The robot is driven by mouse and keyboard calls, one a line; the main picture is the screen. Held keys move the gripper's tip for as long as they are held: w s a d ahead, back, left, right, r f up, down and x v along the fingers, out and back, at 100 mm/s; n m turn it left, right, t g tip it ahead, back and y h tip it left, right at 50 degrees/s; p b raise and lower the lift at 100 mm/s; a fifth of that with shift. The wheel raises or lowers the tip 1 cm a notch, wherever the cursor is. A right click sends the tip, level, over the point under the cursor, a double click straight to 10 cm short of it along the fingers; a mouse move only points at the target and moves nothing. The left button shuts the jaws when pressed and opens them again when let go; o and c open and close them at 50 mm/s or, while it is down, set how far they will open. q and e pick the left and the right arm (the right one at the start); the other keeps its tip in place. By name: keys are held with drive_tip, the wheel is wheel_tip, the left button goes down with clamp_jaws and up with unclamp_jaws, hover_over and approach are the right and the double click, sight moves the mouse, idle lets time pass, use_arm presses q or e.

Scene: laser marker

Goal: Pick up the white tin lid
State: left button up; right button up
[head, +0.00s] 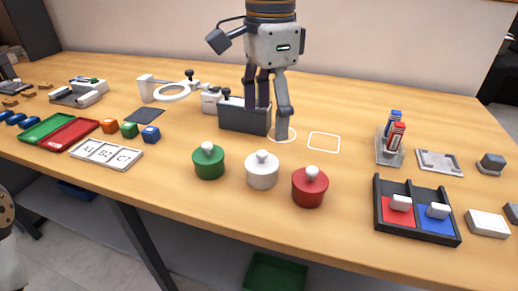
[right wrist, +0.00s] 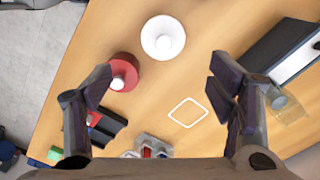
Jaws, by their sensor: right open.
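The white tin (head: 262,175) stands on the table between a green tin (head: 209,165) and a red tin (head: 309,190). Its white lid (head: 262,159) with a round knob is on it. My right gripper (head: 272,112) points down above the table, behind the white tin and apart from it. It is open and empty. In the right wrist view the white lid (right wrist: 162,38) is seen from above, beyond the gap between the open fingers (right wrist: 160,88). The red tin (right wrist: 126,70) lies near the left finger there. My left gripper is not in view.
A dark box (head: 240,117) stands beside the right gripper in the head view. A white square outline (head: 324,141) marks bare table. A divided red and blue tray (head: 416,228) and a block holding small sticks (head: 390,150) stand to the right. The table's front edge is near the tins.

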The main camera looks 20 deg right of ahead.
sight(266, 152)
drive_tip(key=f, duration=0.8)
drive_tip(key=shift+w+f, duration=0.25)
drive_tip(key=shift+f, duration=0.1)
drive_tip(key=c, duration=0.9)
